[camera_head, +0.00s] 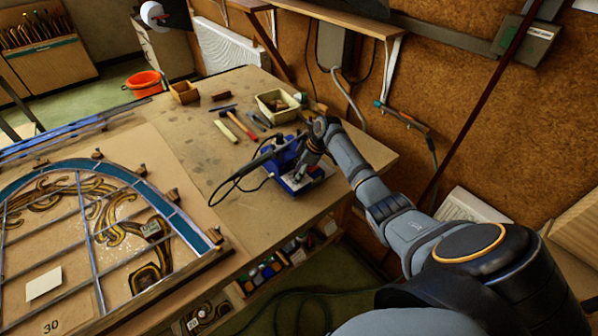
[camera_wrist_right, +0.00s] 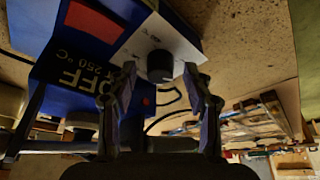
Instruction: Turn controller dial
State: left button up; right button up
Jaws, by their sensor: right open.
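The blue controller (camera_head: 290,184) stands near the right edge of the workbench in the head view. In the right wrist view the blue controller (camera_wrist_right: 48,68) shows a dark display reading OFF and 250 °C, and a white face with a black dial (camera_wrist_right: 160,66). My right gripper (camera_wrist_right: 160,84) is open, with one finger on each side of the dial. I cannot tell whether the fingers touch it. In the head view my right gripper (camera_head: 304,166) is over the controller and hides part of it. My left gripper is not in view.
A soldering iron with a dark cable (camera_head: 258,162) is beside the controller. A hammer (camera_head: 239,124), small tools and a cream tray (camera_head: 277,104) lie farther back. The leaded panel (camera_head: 95,235) fills the left. The workbench (camera_head: 190,135) has free room between.

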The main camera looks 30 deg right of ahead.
jog(key=shift+c, duration=0.4)
grip_shut()
